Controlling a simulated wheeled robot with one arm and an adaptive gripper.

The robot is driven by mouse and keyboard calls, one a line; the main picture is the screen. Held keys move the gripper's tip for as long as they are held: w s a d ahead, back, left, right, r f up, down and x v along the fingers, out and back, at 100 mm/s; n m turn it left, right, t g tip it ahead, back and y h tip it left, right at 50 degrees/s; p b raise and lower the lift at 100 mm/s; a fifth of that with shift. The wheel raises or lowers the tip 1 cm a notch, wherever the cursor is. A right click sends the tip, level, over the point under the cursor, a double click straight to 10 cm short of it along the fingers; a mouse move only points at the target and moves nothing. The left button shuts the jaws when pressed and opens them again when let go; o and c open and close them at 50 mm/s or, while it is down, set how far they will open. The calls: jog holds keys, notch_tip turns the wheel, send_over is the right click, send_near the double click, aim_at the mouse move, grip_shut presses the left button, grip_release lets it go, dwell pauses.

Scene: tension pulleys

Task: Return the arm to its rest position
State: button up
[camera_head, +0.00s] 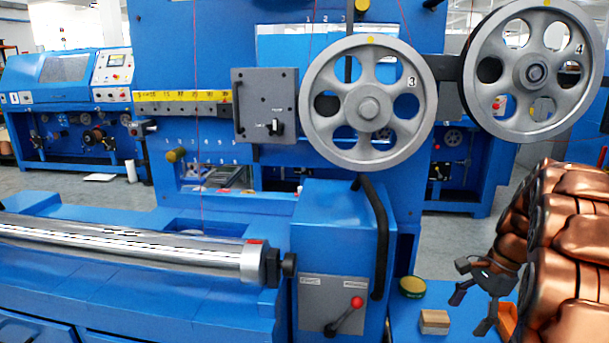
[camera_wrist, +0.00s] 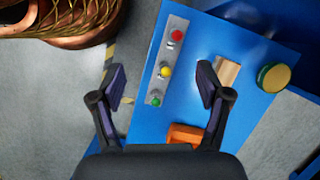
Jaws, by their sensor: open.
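My gripper (camera_head: 474,308) hangs at the lower right of the head view, at the end of my copper-coloured arm. In the wrist view its two dark fingers (camera_wrist: 161,74) are spread wide apart with nothing between them. Behind the gap lies a blue surface with a grey control strip (camera_wrist: 168,60) bearing a red, a yellow and a green button. The gripper appears above this surface and apart from it; the exact height cannot be told.
The blue machine with grey pulley wheels (camera_head: 368,108) and a metal roller (camera_head: 130,245) stands to the left. Grey floor (camera_wrist: 60,110) is open beside the blue surface.

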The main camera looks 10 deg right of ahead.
jog(key=s+a+r+n+g+p, duration=0.1)
jog(key=s+a+r+n+p, duration=0.3)
jog(key=a+r+p, duration=0.55)
jog(key=s+a+r+n+g+h+p, duration=0.1)
jog(key=s+a+r+n+h+p, duration=0.2)
jog(key=s+a+r+n+p, duration=1.1)
jog(key=shift+s+a+r+h+p, duration=0.4)
jog(key=shift+s+a+r+p, duration=1)
jog(key=shift+s, duration=0.9)
jog(key=shift+a+f, duration=0.1)
